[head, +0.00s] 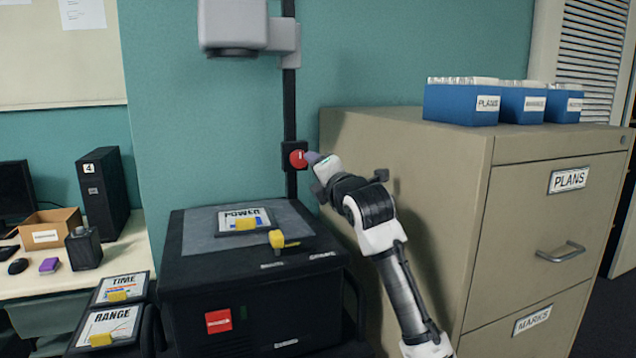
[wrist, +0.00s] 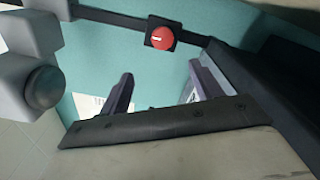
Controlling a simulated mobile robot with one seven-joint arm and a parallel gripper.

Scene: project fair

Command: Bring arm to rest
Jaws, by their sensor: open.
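My arm reaches up from the lower right in the head view, in front of the cabinet. My gripper (head: 314,160) is at its end, with its fingers pointing left and just right of a round red knob (head: 298,158) on a dark post. In the wrist view my gripper (wrist: 162,72) has its two dark fingers spread wide with nothing between them. The red knob (wrist: 163,38) shows beyond the fingertips there, apart from them.
A black projector (head: 255,300) stands below my gripper, with a POWER card (head: 243,215) on top. Its grey head (head: 232,25) hangs above. A beige cabinet (head: 400,150) with blue file boxes (head: 460,104) stands close on the right. A desk (head: 110,255) is at left.

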